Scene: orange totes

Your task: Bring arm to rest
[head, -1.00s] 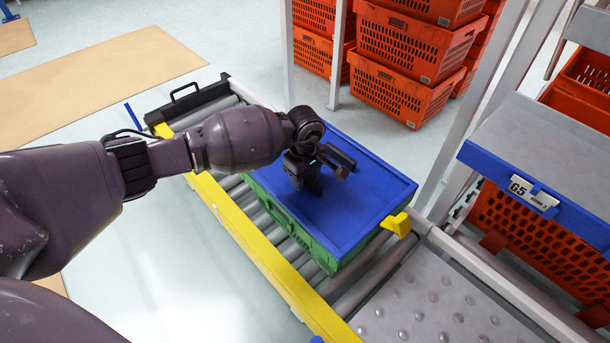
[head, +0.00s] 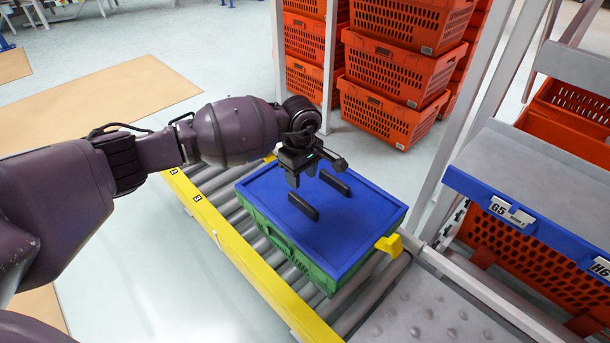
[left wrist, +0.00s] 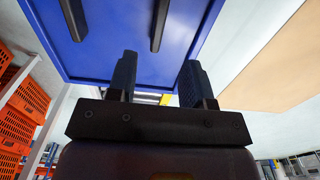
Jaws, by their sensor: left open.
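My left arm comes in from the left of the head view, with its left gripper (head: 302,176) above a blue lid (head: 352,222). The lid lies flat on a green crate (head: 286,245). Two black bars, a near one (head: 303,206) and a far one (head: 334,182), stand on the lid. In the left wrist view the two gripper fingers (left wrist: 158,78) are apart, with nothing between them. The blue lid (left wrist: 118,42) and both bars show beyond the fingertips, apart from them. My right gripper is not in view.
The crate sits on a roller conveyor with a yellow side rail (head: 238,246) and a yellow stop (head: 388,244). Orange totes (head: 390,105) are stacked behind grey posts. A shelf labelled G5 (head: 511,212) stands at the right. Floor is open at the left.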

